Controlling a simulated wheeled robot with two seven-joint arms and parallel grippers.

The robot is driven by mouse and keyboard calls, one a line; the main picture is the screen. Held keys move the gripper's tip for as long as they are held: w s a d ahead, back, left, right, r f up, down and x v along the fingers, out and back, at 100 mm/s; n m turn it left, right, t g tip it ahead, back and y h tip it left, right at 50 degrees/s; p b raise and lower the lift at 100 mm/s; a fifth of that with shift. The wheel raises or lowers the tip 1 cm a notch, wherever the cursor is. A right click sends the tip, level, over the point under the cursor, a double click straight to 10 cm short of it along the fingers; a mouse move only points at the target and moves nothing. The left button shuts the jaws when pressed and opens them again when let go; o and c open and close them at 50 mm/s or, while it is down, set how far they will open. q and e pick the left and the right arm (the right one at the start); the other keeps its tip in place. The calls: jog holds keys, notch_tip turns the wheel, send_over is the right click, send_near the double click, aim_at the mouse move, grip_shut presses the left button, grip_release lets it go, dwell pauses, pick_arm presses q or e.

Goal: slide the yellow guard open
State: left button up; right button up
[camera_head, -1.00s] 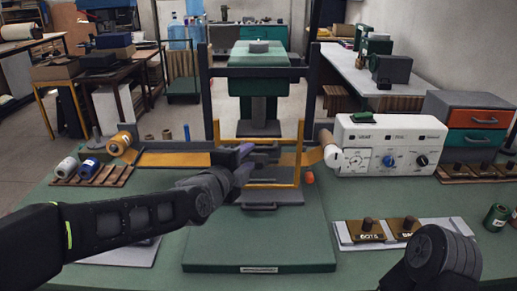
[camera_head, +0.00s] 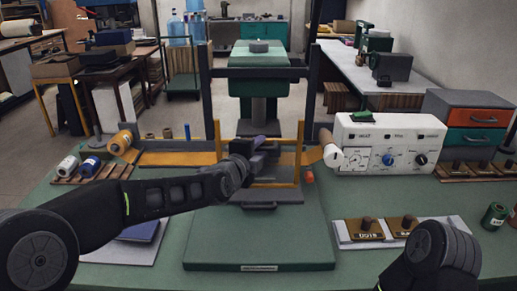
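The yellow guard (camera_head: 298,160) is an upright yellow frame around the dark press in the middle of the bench, with a yellow bar across its lower part. My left arm reaches in from the left, and my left gripper (camera_head: 258,145) is at the guard's middle, overlapping its opening in the picture. Its fingers are small, dark and partly hidden by the wrist, so I cannot tell whether they are open or shut or touch the guard. Of my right arm only a dark link shows at the bottom right; its gripper is out of view.
A white control box (camera_head: 388,145) with dials stands right of the guard. Spools (camera_head: 120,142) stand on a wooden rack at the left. Two brown labelled blocks (camera_head: 366,230) sit at the front right. The green base (camera_head: 260,240) in front of the press is clear.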

pick_arm(q)
grip_shut()
dwell(1.2)
